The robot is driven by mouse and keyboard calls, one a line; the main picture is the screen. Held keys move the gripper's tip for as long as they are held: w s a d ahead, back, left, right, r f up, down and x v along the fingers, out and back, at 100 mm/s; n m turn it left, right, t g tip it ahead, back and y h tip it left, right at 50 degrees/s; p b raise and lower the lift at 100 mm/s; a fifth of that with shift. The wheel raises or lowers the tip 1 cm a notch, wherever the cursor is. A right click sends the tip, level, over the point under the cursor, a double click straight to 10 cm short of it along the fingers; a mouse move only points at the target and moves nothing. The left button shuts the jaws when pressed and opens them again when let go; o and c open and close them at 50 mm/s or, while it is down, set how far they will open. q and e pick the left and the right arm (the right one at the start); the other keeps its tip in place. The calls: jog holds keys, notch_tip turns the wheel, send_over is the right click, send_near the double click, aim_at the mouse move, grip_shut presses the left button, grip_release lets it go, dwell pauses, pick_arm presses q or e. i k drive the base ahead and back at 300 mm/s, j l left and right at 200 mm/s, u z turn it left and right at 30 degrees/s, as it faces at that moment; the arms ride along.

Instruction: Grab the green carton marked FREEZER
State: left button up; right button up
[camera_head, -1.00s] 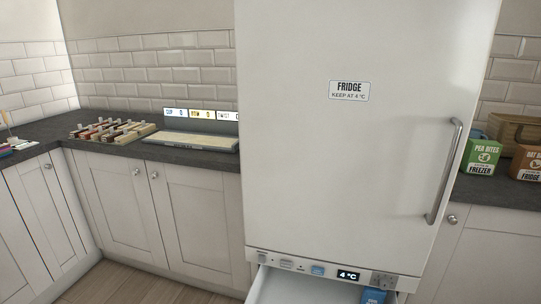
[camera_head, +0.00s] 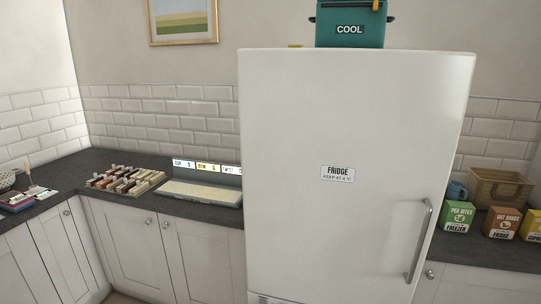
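The green carton (camera_head: 458,216), labelled PEA BITES with FREEZER below, stands upright on the dark worktop just right of the fridge. It is next to an orange-brown carton (camera_head: 502,222) marked FRIDGE. Neither of my grippers shows in the head view, so nothing can be seen of what they hold.
The white fridge (camera_head: 350,130) with its door shut and a vertical handle (camera_head: 418,240) stands left of the carton. A yellow carton (camera_head: 532,226), a wicker basket (camera_head: 498,188) and a blue mug (camera_head: 457,190) are close by. A teal COOL box (camera_head: 350,22) sits on top of the fridge.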

aim_at(456, 218)
jog(key=z, duration=1.35)
jog(key=i+l+u, duration=0.1)
jog(key=u, duration=0.3)
jog(key=i+l+u, duration=0.1)
jog(key=u, duration=0.3)
jog(key=l+u, duration=0.2)
jog(key=u, duration=0.2)
jog(key=i+l+u, duration=0.1)
jog(key=l+u, duration=0.15)
jog(key=l, duration=0.25)
jog(key=i+l+u, duration=0.1)
jog(key=l+u, duration=0.2)
jog(key=l, duration=0.25)
jog(key=l+u, duration=0.2)
jog(key=l, duration=1.45)
jog(key=i+l, duration=0.1)
jog(key=l, duration=0.5)
